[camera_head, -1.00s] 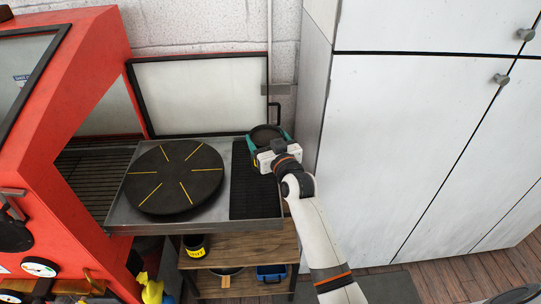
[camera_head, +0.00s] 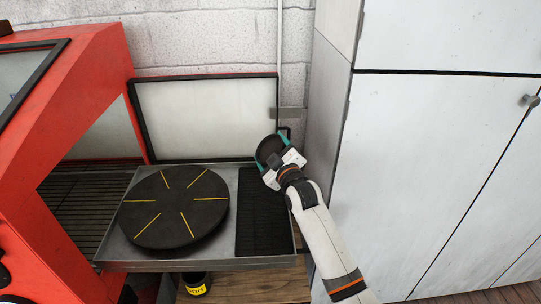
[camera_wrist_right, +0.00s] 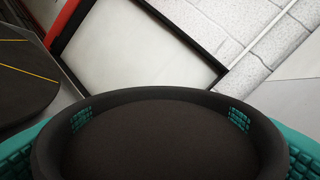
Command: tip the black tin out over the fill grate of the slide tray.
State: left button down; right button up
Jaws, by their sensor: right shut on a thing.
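The black tin (camera_head: 269,149) is held up near the back right corner of the slide tray (camera_head: 180,264). My right gripper (camera_head: 277,158) is shut on it, with teal fingers on either side. The tin looks tilted, its round mouth facing left and toward the head camera. In the right wrist view the tin (camera_wrist_right: 165,140) fills the lower middle with a dark inside; I cannot tell contents from bottom. The black fill grate (camera_head: 262,218) is the strip along the tray's right side, in front of and below the tin. My left gripper is not in view.
A round black turntable (camera_head: 173,209) with yellow lines covers the tray's left part. A red cabinet (camera_head: 70,120) stands left, with a black-framed door panel (camera_head: 207,118) behind the tray. White cupboards (camera_head: 430,170) close off the right. A black and yellow container (camera_head: 196,284) sits below.

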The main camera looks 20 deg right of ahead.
jog(key=f+n+b, duration=0.1)
jog(key=n+b, duration=0.1)
jog(key=a+f+n+b, duration=0.1)
jog(key=f+n+b, duration=0.1)
jog(key=n, duration=0.1)
jog(key=f+n+b, duration=0.1)
jog(key=n+b, duration=0.1)
jog(key=n, duration=0.1)
jog(key=shift+a+f, duration=0.2)
jog(key=shift+f, duration=0.1)
jog(key=shift+a+n, duration=0.2)
jog(key=shift+n, duration=0.4)
jog(key=shift+s+a+f+n+p, duration=0.15)
jog(key=shift+a+f+n, duration=0.25)
jog(key=shift+n, duration=0.6)
jog(key=shift+w+a+f+n+p, duration=0.15)
jog(key=shift+a+f+n, duration=0.25)
jog(key=shift+n, duration=0.6)
jog(key=shift+s+a+f+n+p, duration=0.15)
jog(key=shift+a+f+n, duration=0.25)
jog(key=shift+n, duration=0.6)
jog(key=shift+r, duration=0.15)
